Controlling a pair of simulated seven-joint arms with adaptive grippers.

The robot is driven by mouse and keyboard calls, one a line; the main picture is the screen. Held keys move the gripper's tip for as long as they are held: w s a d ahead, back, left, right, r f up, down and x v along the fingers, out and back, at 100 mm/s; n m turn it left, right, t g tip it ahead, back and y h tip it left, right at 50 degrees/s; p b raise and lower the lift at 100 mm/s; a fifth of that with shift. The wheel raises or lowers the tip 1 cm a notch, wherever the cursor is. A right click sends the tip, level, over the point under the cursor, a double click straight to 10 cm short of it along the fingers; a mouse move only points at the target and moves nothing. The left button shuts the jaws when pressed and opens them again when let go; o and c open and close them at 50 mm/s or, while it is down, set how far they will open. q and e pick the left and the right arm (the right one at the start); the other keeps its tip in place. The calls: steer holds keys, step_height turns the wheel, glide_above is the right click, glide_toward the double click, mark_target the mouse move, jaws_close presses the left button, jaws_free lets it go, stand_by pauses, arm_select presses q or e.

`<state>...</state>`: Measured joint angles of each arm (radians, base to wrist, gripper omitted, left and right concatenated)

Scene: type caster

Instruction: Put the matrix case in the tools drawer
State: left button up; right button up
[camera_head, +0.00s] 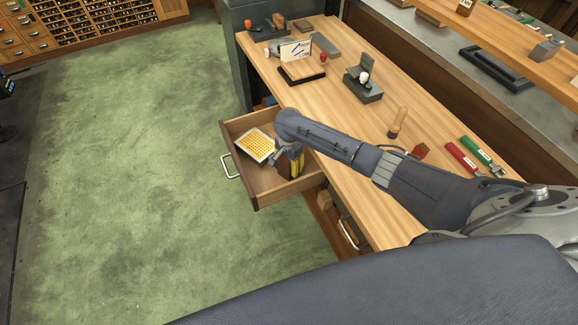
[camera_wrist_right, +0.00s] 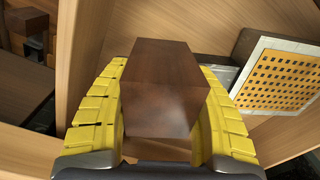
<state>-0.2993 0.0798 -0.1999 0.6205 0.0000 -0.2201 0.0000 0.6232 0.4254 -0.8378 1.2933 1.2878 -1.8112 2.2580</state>
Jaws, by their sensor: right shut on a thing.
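The matrix case, a pale tray with a gold grid of small cells (camera_head: 256,146), lies in an open wooden drawer (camera_head: 290,193) that juts out from the bench. The case also shows at the right of the right wrist view (camera_wrist_right: 282,76). My right gripper (camera_head: 296,165), with yellow fingers, reaches down into the drawer beside the case, apart from it. In the right wrist view its fingers (camera_wrist_right: 165,110) are shut on a dark brown wooden block (camera_wrist_right: 162,95). I cannot read any label on the drawer. My left gripper is not in view.
The drawer has a metal handle (camera_head: 229,165). Another handle (camera_head: 348,235) shows below the bench edge. The bench top holds a wooden block with a card (camera_head: 295,50), a dark stand (camera_head: 363,85), a wooden-handled tool (camera_head: 398,122) and red and green tools (camera_head: 463,158). The green floor is clear.

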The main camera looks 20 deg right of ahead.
steer(key=shift+f, duration=0.3)
steer(key=o, duration=1.2)
steer(key=shift+o, duration=0.2)
step_height(320, 180, up, 12)
